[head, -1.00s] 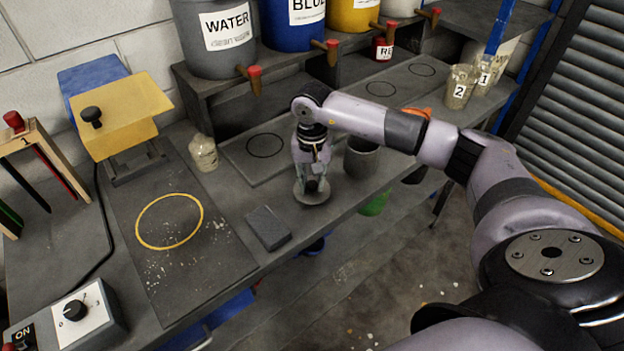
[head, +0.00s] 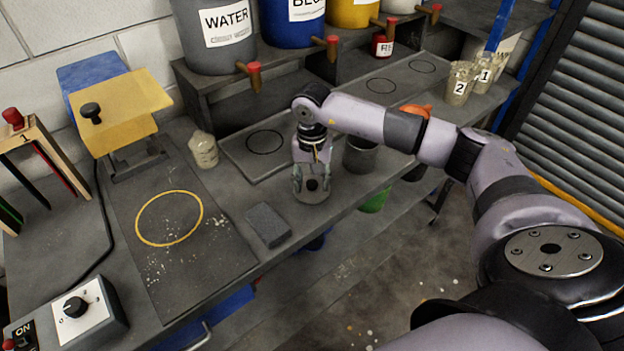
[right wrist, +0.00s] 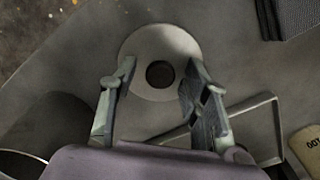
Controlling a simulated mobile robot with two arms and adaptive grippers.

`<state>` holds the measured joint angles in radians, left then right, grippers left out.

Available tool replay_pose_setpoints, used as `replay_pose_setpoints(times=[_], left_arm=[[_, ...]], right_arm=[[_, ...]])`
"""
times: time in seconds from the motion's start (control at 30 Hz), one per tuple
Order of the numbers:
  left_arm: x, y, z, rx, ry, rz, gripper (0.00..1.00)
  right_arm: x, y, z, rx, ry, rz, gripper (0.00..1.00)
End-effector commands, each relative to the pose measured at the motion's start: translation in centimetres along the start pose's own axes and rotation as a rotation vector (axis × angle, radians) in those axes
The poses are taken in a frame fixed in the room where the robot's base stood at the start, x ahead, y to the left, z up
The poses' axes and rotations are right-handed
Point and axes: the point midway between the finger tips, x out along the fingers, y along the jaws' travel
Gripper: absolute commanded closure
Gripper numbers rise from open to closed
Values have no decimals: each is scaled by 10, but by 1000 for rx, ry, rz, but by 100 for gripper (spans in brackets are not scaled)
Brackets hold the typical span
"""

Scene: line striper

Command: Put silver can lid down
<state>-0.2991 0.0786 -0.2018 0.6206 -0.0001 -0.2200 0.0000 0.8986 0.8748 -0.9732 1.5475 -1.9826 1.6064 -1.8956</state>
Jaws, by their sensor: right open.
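The silver can lid (head: 312,197), a round grey disc with a dark knob, lies flat on the bench near its front edge. It also shows in the right wrist view (right wrist: 155,43). My right gripper (head: 312,180) points down over the lid and is open, with one finger on each side of the knob and apart from it. In the right wrist view both fingers (right wrist: 160,68) are spread, with the knob between them. A grey can (head: 361,158) stands just right of the lid. My left gripper is not in view.
A dark grey block (head: 268,225) lies left of the lid near the bench edge. A small jar (head: 203,150) and a plate with a black ring (head: 264,142) are behind. Marked cups (head: 460,84) stand at the far right. A yellow ring (head: 170,218) lies on a mat at left.

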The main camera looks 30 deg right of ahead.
Motion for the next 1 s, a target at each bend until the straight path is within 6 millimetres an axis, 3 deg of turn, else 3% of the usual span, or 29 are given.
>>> replay_pose_setpoints(times=[0.17, 0.27, 0.7, 1.0], left_arm=[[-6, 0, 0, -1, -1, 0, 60], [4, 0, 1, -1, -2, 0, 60], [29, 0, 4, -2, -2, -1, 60], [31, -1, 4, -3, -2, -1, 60]], right_arm=[[-6, 0, 0, 0, 0, 0, 57], [-17, -1, -1, 0, 4, -4, 57], [-105, -1, -1, 0, 3, -3, 57], [-123, 0, 0, 0, 0, 0, 57]])
